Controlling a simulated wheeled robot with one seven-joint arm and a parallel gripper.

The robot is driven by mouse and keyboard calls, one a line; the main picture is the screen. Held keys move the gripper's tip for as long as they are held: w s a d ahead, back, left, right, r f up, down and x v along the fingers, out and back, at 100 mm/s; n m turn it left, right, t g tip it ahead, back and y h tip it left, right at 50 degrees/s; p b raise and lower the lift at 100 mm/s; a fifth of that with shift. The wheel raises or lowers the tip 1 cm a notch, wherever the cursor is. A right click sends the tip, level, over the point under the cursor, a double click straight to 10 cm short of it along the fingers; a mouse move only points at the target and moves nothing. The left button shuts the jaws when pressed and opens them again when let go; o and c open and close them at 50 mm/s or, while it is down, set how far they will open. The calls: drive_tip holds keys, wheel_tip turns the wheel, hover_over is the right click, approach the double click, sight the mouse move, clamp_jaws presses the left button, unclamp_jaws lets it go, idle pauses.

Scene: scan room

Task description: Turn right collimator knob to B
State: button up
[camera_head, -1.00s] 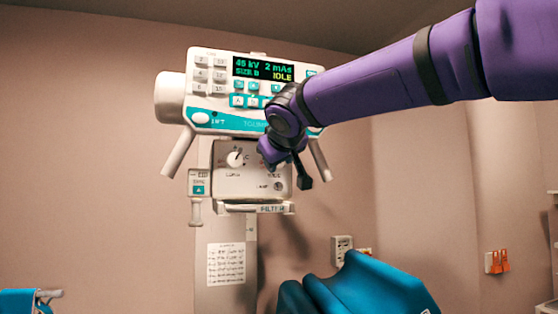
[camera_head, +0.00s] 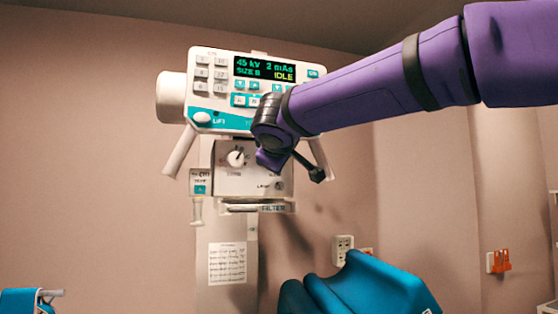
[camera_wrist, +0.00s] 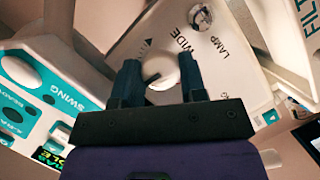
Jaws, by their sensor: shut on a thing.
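The collimator box (camera_head: 225,182) hangs under the console in the head view. Its left knob (camera_head: 236,158) is white with a dark pointer. The right knob is hidden there behind my gripper (camera_head: 268,160). In the wrist view, the right knob (camera_wrist: 160,70) is a pale round dial beside the printed word WIDE. My gripper (camera_wrist: 159,78) has a dark finger on each side of this knob and is shut on it. The knob's pointer direction is unclear, partly covered by the fingers. The lamp button (camera_wrist: 200,17) shows above the knob in the wrist view.
The console (camera_head: 215,90) above has a lit screen (camera_head: 264,68) reading SIZE B and IDLE. Handles (camera_head: 180,152) hang at both sides, close to my wrist. The filter rail (camera_head: 258,207) lies below the box. A teal padded thing (camera_head: 365,290) stands at lower right.

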drive_tip(key=o, duration=0.9)
drive_tip(key=v, duration=1.1)
drive_tip(key=shift+f, duration=0.1)
drive_tip(key=shift+w, duration=0.1)
